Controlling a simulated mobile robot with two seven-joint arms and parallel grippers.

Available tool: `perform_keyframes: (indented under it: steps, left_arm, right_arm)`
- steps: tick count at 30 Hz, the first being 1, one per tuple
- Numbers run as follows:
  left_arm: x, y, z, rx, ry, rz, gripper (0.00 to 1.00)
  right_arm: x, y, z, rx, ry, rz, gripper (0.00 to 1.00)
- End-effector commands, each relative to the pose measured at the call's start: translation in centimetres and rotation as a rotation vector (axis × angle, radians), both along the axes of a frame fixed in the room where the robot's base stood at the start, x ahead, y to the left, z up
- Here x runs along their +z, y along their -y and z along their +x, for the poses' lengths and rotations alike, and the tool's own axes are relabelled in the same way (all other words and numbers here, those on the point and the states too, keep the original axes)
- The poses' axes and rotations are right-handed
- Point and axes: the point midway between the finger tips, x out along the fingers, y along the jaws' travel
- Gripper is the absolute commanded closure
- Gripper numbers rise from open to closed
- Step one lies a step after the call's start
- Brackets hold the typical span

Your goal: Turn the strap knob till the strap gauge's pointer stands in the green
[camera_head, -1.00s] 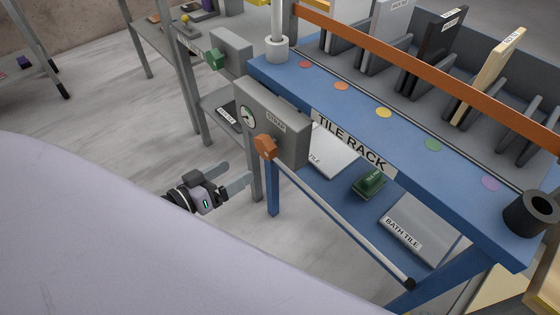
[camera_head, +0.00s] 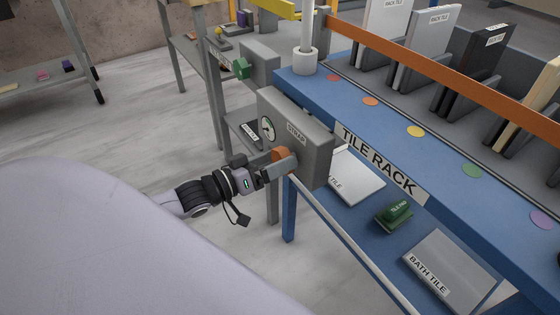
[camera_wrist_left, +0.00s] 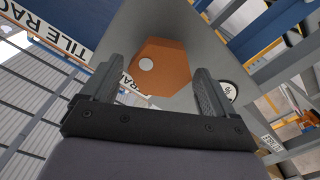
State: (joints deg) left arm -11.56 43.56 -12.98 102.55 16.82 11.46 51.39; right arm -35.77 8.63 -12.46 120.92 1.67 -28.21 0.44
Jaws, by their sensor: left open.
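The strap knob is an orange faceted knob (camera_head: 283,157) on the face of the grey strap box (camera_head: 313,149). The gauge (camera_wrist_left: 229,91) shows partly behind the right finger. My right gripper is not in view.
The blue tile rack (camera_head: 390,110) stands right of the box, with an orange rail (camera_head: 440,60) above. A green-knobbed box (camera_head: 259,63) is behind. A green block (camera_head: 394,211) and a bath tile (camera_head: 452,268) lie on the lower shelf. Open floor lies left.

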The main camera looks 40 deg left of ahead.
Motion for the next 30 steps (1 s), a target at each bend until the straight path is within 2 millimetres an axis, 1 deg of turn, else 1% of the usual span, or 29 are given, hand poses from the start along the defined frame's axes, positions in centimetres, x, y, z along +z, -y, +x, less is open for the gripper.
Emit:
perform_keyframes:
  steps: [1, 6, 16, 17, 18, 21, 30]
  left_arm:
    - [-0.06, 0.19, 0.43, 0.0, 0.002, 0.0, 0.12]
    - [-0.02, 0.5, 1.17, 0.0, 0.0, 0.001, 0.12]
    - [-0.02, 0.58, 1.3, -0.001, -0.001, 0.0, 0.12]
    - [-0.02, 0.58, 1.3, -0.001, -0.001, 0.0, 0.22]
    - [-0.02, 0.57, 1.29, -0.001, -0.001, 0.0, 0.35]
    - [-0.02, 0.58, 1.28, -0.001, -0.001, 0.0, 0.63]
    - [0.07, 0.59, 1.27, 0.0, 0.008, 0.021, 0.63]
  right_arm:
    - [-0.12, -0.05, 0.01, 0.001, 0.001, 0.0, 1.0]
    - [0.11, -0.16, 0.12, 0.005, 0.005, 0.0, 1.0]
    - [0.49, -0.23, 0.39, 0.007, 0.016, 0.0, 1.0]
    - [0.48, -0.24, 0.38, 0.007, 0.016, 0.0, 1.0]
    - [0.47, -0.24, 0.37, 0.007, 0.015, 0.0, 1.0]
    - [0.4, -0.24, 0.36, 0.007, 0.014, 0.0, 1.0]
    - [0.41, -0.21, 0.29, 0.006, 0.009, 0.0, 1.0]
